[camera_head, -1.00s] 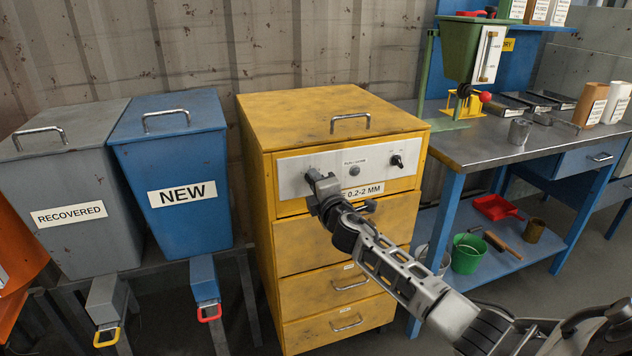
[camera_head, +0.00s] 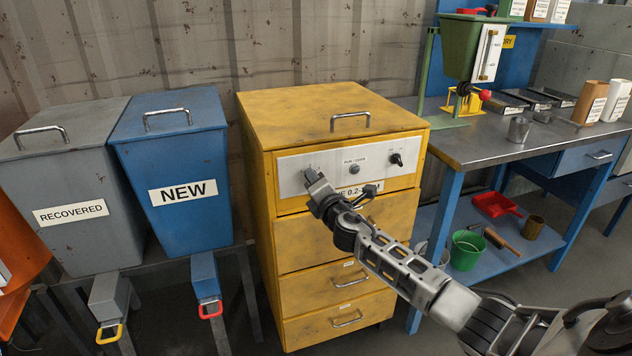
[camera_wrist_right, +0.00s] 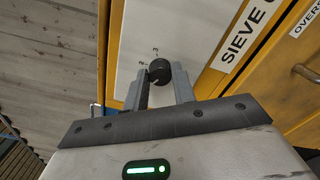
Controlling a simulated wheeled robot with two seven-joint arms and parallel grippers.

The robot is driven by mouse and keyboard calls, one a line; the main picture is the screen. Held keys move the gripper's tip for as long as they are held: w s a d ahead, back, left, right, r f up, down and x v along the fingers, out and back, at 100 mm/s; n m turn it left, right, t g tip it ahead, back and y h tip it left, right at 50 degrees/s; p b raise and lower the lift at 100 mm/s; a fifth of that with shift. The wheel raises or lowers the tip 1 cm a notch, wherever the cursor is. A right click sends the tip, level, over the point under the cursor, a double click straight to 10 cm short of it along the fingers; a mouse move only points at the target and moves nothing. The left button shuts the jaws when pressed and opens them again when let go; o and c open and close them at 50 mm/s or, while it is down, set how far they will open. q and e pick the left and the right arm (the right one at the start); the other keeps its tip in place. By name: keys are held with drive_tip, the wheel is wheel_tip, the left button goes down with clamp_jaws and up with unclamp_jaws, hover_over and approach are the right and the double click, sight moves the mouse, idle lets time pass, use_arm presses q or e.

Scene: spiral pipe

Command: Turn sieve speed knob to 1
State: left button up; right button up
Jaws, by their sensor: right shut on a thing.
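The yellow sieve cabinet (camera_head: 335,105) stands in the middle of the head view with a white control panel (camera_head: 290,168) across its upper front. In the right wrist view the round black speed knob (camera_wrist_right: 159,70) sits on the white panel, with small numbers beside it. My right gripper (camera_head: 310,173) is at the panel's left part and hides the knob in the head view. Its two fingers (camera_wrist_right: 160,85) are shut on the knob in the right wrist view. My left gripper is not in view.
Another black knob (camera_head: 396,160) and a round button (camera_head: 354,170) are on the panel to the right. Blue NEW bin (camera_head: 175,150) and grey RECOVERED bin (camera_head: 65,190) stand left. A workbench (camera_head: 470,148) with tools stands right. Drawer handles (camera_head: 348,322) project below the panel.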

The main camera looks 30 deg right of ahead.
drive_tip(key=shift+f, duration=0.1)
drive_tip(key=o, duration=1)
drive_tip(key=v, duration=1.6)
drive_tip(key=shift+p, duration=0.35)
drive_tip(key=shift+f, duration=0.1)
drive_tip(key=s+a+f+m+g+y+p, duration=0.1)
drive_tip(key=s+a+f+m+g+y, duration=0.2)
drive_tip(key=s+a+f+m, duration=0.3)
drive_tip(key=s+a+f+m+g+y+p, duration=0.1)
drive_tip(key=s+a+f+m+g+y, duration=0.2)
drive_tip(key=s+a+m, duration=0.9)
drive_tip(key=a+f+m+y, duration=0.1)
drive_tip(key=a+f+y, duration=0.1)
drive_tip(key=a+f, duration=0.1)
drive_tip(key=shift+a+f+g+p, duration=0.25)
drive_tip(key=shift+a+g+p, duration=0.05)
drive_tip(key=shift+a, duration=0.05)
